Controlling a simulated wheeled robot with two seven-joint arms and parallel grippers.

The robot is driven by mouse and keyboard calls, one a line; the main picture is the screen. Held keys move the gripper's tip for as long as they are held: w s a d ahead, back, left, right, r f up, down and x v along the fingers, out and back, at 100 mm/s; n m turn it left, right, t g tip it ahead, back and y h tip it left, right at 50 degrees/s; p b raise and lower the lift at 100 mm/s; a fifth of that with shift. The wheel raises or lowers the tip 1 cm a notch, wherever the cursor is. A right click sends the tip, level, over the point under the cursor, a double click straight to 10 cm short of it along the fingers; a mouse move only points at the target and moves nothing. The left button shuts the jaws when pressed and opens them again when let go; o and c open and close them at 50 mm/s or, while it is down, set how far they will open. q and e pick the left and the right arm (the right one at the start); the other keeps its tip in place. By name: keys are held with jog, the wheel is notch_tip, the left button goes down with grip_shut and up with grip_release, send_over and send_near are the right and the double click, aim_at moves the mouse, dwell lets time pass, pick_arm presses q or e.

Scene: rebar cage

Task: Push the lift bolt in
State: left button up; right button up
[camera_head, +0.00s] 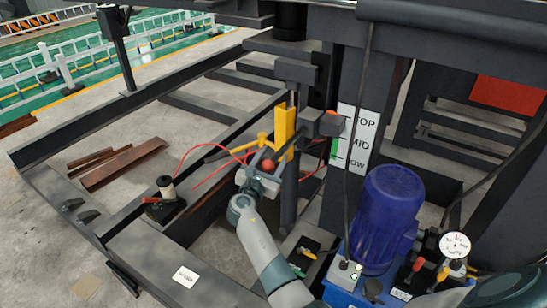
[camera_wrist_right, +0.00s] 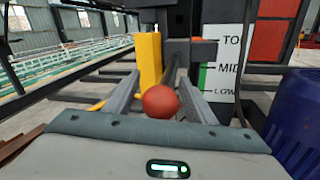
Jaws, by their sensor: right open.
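A red ball knob (camera_head: 268,165), likely the lift bolt's handle, shows just above my right gripper's palm in the head view. In the right wrist view the red knob (camera_wrist_right: 160,101) sits between the two fingers of my right gripper (camera_wrist_right: 159,80). The fingers stand apart, with visible space on both sides of the knob. In the head view the right gripper (camera_head: 271,153) is beside a yellow upright bracket (camera_head: 285,130) on the dark post. The bolt's shaft cannot be made out behind the knob. My left gripper is not in view.
A TOP, MID, LOW label plate (camera_head: 358,140) is on the column to the right. A blue motor (camera_head: 388,215) and a round gauge (camera_head: 455,245) stand nearer. Red wires (camera_head: 210,172) run left to a spool (camera_head: 166,190). Dark frame beams surround open floor on the left.

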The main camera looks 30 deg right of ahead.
aim_at(280, 150)
grip_shut()
jog(key=x, duration=0.4)
jog(key=shift+s+d+r+b, duration=0.1)
jog(key=shift+s+d+b, duration=0.1)
jog(key=shift+d+b, duration=0.2)
jog(key=shift+w+d, duration=0.1)
jog(key=shift+d, duration=0.1)
jog(key=shift+a+r, duration=0.1)
jog(key=shift+r, duration=0.05)
jog(key=shift+c, duration=1.4)
grip_release()
jog(key=shift+o, duration=1.4)
jog(key=shift+w+f, duration=0.15)
jog(key=shift+f, duration=0.1)
